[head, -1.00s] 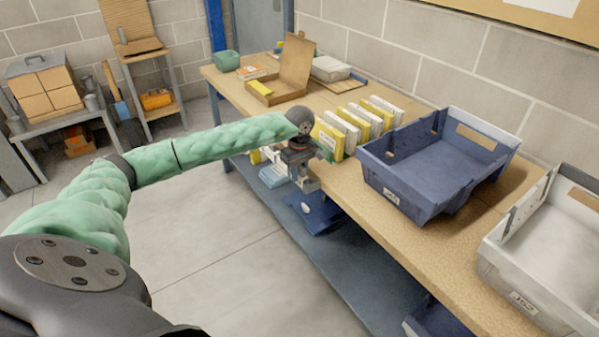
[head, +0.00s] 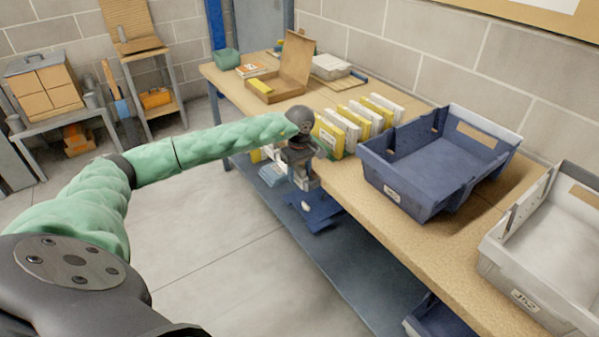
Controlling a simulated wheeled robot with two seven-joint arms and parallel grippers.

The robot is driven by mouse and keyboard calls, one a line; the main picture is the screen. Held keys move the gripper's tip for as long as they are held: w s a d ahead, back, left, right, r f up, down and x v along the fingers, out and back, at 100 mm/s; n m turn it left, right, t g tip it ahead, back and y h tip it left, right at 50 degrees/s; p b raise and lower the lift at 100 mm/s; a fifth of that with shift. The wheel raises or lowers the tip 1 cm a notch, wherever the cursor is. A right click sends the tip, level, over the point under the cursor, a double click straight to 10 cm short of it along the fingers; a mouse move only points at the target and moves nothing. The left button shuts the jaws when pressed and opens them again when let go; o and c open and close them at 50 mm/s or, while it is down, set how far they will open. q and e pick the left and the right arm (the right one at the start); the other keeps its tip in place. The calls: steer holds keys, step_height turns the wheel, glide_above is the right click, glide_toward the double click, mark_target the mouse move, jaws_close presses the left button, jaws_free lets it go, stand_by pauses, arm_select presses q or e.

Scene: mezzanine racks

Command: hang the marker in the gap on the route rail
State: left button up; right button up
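My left gripper (head: 303,183) points down beside the near edge of the workbench (head: 365,200), just in front of a row of upright yellow and white pieces. A dark blue flat piece with a white spot (head: 318,219), which looks like the marker, hangs below the fingers and over the lower shelf. The fingers appear shut on its top, though the contact is small and partly hidden. I cannot make out the route rail or its gap in this view. My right gripper is not in view.
The upright yellow and white pieces (head: 352,125) stand on the bench. To their right are a blue bin (head: 400,191) and a grey-white bin (head: 510,270). An open cardboard box (head: 291,70) lies farther back. The floor left of the bench is clear.

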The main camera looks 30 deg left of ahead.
arm_select(q)
step_height(320, 180, up, 6)
steer(key=shift+r+b, duration=0.1)
steer(key=shift+b, duration=0.6)
steer(key=shift+r, duration=0.8)
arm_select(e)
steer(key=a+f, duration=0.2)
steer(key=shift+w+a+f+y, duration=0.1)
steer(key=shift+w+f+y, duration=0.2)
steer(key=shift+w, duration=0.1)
